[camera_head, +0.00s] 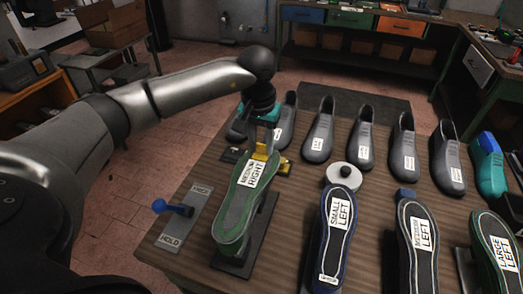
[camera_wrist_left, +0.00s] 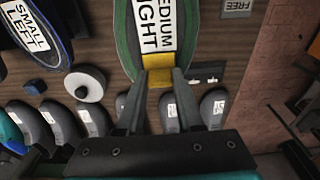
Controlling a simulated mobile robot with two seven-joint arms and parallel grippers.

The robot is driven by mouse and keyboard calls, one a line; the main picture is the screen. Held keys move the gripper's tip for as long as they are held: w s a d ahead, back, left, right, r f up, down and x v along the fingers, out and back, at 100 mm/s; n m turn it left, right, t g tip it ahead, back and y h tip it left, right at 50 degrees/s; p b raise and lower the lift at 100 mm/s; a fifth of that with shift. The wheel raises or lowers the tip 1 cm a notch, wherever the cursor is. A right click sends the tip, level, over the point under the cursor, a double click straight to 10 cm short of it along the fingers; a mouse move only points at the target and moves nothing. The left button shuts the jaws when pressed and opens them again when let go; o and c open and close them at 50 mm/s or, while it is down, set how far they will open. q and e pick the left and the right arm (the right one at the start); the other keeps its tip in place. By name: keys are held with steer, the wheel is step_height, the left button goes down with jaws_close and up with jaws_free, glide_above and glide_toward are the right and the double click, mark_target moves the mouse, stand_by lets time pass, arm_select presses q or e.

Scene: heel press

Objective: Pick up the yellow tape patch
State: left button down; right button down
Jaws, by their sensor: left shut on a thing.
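The yellow tape patch (camera_wrist_left: 160,76) shows between the fingertips of my left gripper in the left wrist view, at the end of the sole labelled "MEDIUM RIGHT" (camera_wrist_left: 153,28). In the head view my left gripper (camera_head: 266,143) reaches down from above at the far end of this green-edged sole (camera_head: 237,211). It is shut on the yellow tape patch (camera_head: 259,153). The patch is partly hidden by the fingers, and I cannot tell whether it still touches the sole. My right gripper is not in view.
Several grey shoes (camera_head: 319,137) stand along the table's far side. Soles labelled "SMALL LEFT" (camera_head: 337,225) and others stand to the right. A round white-grey knob (camera_head: 344,177) sits mid-table. A blue-handled lever (camera_head: 174,208) is on a FREE/HOLD plate (camera_head: 184,229) at left.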

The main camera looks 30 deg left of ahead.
mark_target(261, 144)
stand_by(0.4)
arm_select(q)
steer(key=shift+r, duration=0.55)
step_height(261, 144, up, 19)
steer(key=shift+r+p, duration=0.45)
steer(key=shift+p, duration=0.35)
